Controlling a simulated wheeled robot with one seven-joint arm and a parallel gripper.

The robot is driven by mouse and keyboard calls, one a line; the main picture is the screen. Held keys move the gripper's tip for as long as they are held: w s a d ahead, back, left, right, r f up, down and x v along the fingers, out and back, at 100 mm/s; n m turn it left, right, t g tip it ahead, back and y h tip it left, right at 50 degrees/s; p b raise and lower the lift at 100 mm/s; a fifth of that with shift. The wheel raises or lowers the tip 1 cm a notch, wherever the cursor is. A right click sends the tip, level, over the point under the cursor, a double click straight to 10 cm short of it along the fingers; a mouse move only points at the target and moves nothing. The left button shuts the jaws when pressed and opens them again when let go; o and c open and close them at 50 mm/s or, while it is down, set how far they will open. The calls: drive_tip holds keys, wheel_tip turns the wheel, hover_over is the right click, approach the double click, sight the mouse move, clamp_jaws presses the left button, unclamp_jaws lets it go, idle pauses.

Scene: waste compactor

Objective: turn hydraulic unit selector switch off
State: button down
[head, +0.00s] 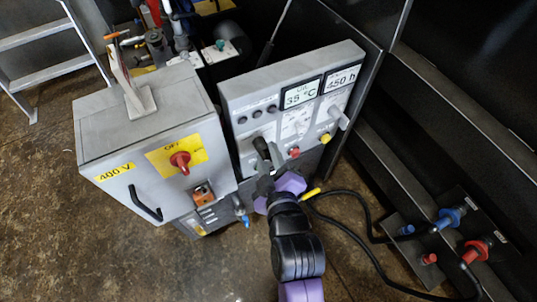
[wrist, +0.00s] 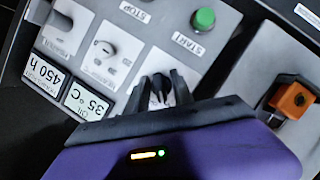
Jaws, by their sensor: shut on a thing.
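The grey control panel (head: 290,90) of the hydraulic unit has displays reading 35 °C and 450 h. My gripper (head: 265,158) is at the panel's lower left, coming in from the front. In the wrist view, my gripper's black fingers (wrist: 161,90) are closed around a small selector knob (wrist: 158,84) on a white plate. The fingers hide most of the knob, so its pointer and setting cannot be read. Another knob (wrist: 105,49) on a white plate sits beside it, untouched.
A green START button (wrist: 204,19) is close to my fingers. An orange switch (wrist: 292,100) is at the right of the wrist view. The 400 V cabinet (head: 130,150) with a red rotary switch (head: 180,160) stands left of the panel. Black hoses (head: 370,225) lie at right.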

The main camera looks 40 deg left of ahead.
drive_tip(key=shift+r+m+g+p, duration=0.15)
drive_tip(key=shift+m+g+p, duration=0.55)
drive_tip(key=shift+m+p, duration=0.3)
drive_tip(key=m+g+y+p, duration=0.1)
drive_tip(key=m+g, duration=0.1)
drive_tip(key=m, duration=0.1)
drive_tip(key=shift+m+g, duration=0.3)
drive_tip(key=shift+m, duration=0.1)
drive_tip(key=shift+s+f, duration=0.1)
drive_tip(key=shift+f, duration=0.1)
drive_tip(key=c, duration=1.5)
unclamp_jaws()
drive_tip(key=shift+o, duration=0.2)
drive_tip(key=shift+d, duration=0.1)
